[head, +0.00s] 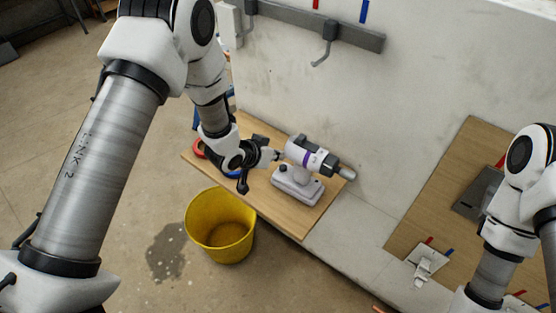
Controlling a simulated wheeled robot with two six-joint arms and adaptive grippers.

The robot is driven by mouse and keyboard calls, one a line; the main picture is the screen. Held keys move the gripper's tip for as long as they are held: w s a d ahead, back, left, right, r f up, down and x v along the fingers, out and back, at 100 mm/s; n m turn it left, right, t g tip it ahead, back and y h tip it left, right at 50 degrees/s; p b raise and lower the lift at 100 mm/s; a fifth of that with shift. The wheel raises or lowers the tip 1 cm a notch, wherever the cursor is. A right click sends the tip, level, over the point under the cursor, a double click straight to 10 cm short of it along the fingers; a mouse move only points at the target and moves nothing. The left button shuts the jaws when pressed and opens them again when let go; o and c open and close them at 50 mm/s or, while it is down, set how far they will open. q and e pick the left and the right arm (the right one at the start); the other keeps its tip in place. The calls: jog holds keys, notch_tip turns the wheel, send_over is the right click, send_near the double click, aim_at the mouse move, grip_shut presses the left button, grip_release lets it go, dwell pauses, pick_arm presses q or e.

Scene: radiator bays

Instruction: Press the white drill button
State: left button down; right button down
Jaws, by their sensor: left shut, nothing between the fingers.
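A white drill (304,160) with a purple band and a grey chuck stands on a wooden board (313,222). Its chuck points right and its handle goes down into a wide white base (297,187). My left gripper (276,155) is shut and empty. Its tips are at the rear end of the drill body, on the left side. I cannot tell whether they touch it. The white button cannot be made out, and the gripper may be hiding it. My right arm comes in at the right edge, but its gripper is out of view.
A yellow bucket (220,258) stands on the floor in front of the board. A grey rail with hooks (320,27) runs along the wall above. Another wooden board (425,220) with a grey plate lies to the right. Red and blue items sit behind my left wrist.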

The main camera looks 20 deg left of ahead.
aim_at(278, 173)
pick_arm(q)
notch_tip(278, 173, down, 4)
jog(key=shift+s+d+r+p, duration=0.1)
jog(key=shift+s+r+p, duration=0.1)
jog(key=shift+p, duration=0.15)
